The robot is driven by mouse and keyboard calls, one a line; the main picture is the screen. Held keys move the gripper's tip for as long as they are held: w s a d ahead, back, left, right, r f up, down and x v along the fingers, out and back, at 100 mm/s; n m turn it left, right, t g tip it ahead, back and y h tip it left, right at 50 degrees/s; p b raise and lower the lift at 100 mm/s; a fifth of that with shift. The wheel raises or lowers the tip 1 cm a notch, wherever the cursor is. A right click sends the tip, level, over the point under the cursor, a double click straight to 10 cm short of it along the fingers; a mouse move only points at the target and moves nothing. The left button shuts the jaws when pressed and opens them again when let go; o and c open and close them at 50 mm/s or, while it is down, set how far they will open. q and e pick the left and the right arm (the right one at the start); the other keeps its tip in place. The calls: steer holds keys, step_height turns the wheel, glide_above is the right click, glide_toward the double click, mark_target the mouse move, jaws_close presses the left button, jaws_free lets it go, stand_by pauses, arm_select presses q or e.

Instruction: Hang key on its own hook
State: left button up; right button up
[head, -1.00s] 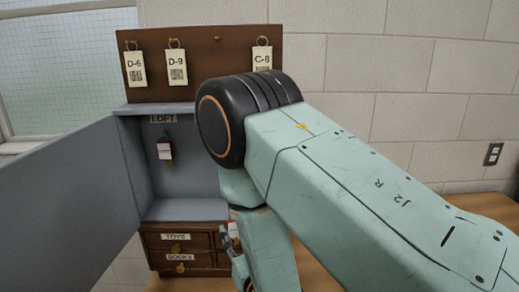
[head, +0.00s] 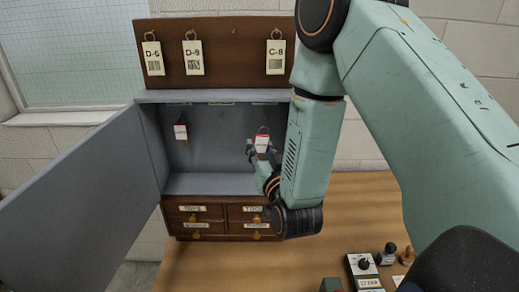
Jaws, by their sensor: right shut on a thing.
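An open grey key cabinet (head: 205,183) stands at the back of the table. My right gripper (head: 252,150) reaches into the right part of the cabinet, shut on a second key with a red and white tag (head: 262,144). A ring shows above this tag; I cannot tell whether it touches a hook. My own wrist and forearm cover the cabinet's right side. The labels along the cabinet's top inside are too oblique to read. My left gripper is not in view.
The cabinet door (head: 85,205) stands open to the left. Above, a brown board (head: 215,65) carries paper tags D-6, D-9 and C-8. Small labelled drawers (head: 215,220) sit below. A dark box with a knob (head: 362,268) and a small bottle (head: 387,255) stand at the table's front right.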

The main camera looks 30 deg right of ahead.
steer(key=shift+w+d+f, duration=0.1)
steer(key=shift+w+d, duration=0.1)
steer(key=shift+d, duration=0.25)
steer(key=shift+w+d+f, duration=0.1)
steer(key=shift+w+d, duration=0.1)
steer(key=shift+d, duration=0.2)
steer(key=shift+w+a+r, duration=0.15)
steer(key=shift+w+a, duration=0.15)
steer(key=shift+w, duration=0.4)
steer(key=shift+w+d+f, duration=0.15)
steer(key=shift+w+d, duration=0.25)
steer(key=shift+d, duration=0.15)
steer(key=shift+w+d+f, duration=0.15)
steer(key=shift+w+d, duration=0.2)
steer(key=shift+d, duration=0.2)
steer(key=x, duration=0.2)
steer(key=shift+w+d, duration=0.3)
steer(key=shift+d, duration=0.05)
arm_select(q)
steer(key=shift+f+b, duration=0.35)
steer(key=shift+b, duration=0.05)
arm_select(e)
steer(key=shift+w+f, duration=0.25)
steer(key=shift+w, duration=0.35)
